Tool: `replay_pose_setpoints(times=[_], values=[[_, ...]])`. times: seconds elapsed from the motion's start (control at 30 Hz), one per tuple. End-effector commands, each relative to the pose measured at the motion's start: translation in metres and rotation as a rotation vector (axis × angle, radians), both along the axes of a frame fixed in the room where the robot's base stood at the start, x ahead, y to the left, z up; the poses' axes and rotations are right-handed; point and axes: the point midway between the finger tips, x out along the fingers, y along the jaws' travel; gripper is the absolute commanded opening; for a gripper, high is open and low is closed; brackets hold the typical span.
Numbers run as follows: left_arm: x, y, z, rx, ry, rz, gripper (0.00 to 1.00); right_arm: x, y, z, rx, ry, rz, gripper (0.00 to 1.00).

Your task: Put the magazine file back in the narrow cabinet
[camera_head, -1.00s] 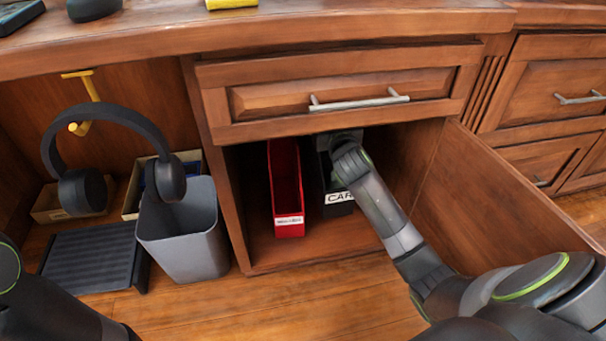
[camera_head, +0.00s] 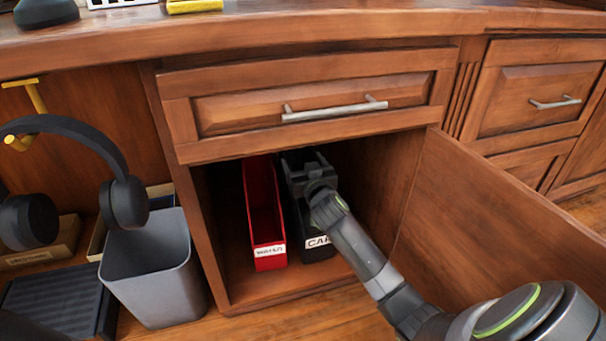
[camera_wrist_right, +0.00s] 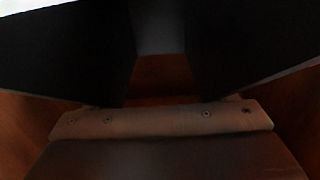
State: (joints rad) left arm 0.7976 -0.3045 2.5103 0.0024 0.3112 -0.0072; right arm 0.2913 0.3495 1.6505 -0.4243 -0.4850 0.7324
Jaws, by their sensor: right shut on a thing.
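The narrow cabinet (camera_head: 220,245) stands under a drawer, with its door (camera_head: 470,220) swung open to the right. A black magazine file (camera_head: 318,246) with a white label stands inside it, partly hidden behind my right arm. My right gripper (camera_head: 300,165) is inside the cabinet at the top of the black file and is shut on it. A red magazine file (camera_head: 264,215) stands upright just left of the black one. The right wrist view is dark, with black surfaces on both sides. My left gripper is not in view.
A grey bin (camera_head: 155,275) stands on the floor left of the cabinet, below headphones (camera_head: 120,200) on a yellow hook. The drawer front (camera_head: 310,105) with its metal handle hangs above the opening. The cabinet has free floor right of the black file.

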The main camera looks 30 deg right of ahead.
Motion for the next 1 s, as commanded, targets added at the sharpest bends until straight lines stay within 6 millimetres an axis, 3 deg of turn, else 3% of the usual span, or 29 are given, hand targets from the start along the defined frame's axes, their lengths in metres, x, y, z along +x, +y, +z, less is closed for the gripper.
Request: replay_pose_setpoints(times=[0.03,0.1,0.47,0.5,0.6,0.67,1.0], values=[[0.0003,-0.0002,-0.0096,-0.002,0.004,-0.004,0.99,0.0002,0.0002,-0.0115,-0.001,-0.001,0.0,0.29],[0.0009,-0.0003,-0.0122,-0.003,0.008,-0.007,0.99,0.0002,0.0002,-0.0159,-0.001,-0.002,0.0,0.29],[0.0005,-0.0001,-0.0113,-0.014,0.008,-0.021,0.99,0.0001,0.0002,-0.0174,-0.001,-0.002,0.0,0.29],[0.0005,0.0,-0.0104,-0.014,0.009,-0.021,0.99,-0.0001,-0.0001,-0.0176,-0.001,0.001,-0.001,0.81],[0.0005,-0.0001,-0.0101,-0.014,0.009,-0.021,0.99,-0.0001,-0.0001,-0.0174,-0.001,0.001,-0.001,0.94],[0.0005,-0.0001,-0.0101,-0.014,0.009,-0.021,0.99,-0.0001,-0.0001,-0.0173,-0.001,0.001,-0.001,0.99],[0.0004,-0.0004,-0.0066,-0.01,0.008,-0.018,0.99,-0.001,0.0001,-0.0138,-0.001,0.001,0.0,0.99]])
